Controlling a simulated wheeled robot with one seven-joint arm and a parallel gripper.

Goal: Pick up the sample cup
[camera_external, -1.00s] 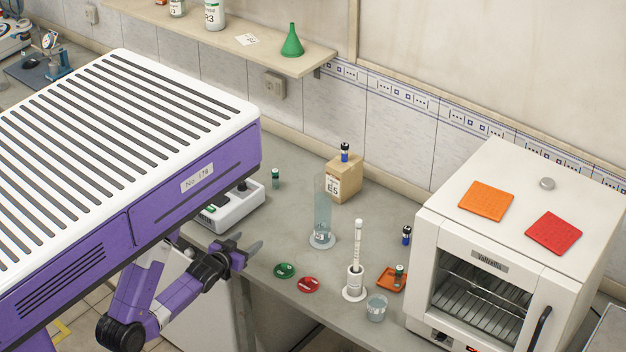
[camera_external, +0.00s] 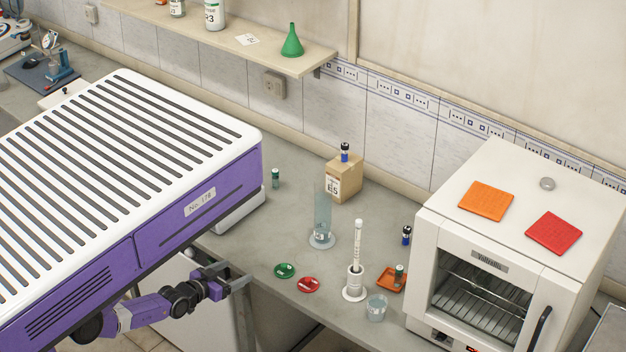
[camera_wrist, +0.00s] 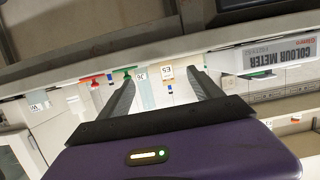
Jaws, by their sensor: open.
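A small clear cup (camera_external: 376,308) with pale contents stands upright near the bench's front edge, left of the white oven. It is the only cup-shaped thing I can make out; I cannot read a label on it. My gripper (camera_external: 242,277) is open and empty at the bench's front edge, well to the left of the cup. In the wrist view my gripper (camera_wrist: 160,77) shows two spread fingers with nothing between them. That view is upside down, and I cannot pick out the cup in it for sure.
A tall glass cylinder (camera_external: 322,215) stands behind. The oven (camera_external: 480,265) blocks the right. A colour meter (camera_wrist: 265,57) shows in the wrist view.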

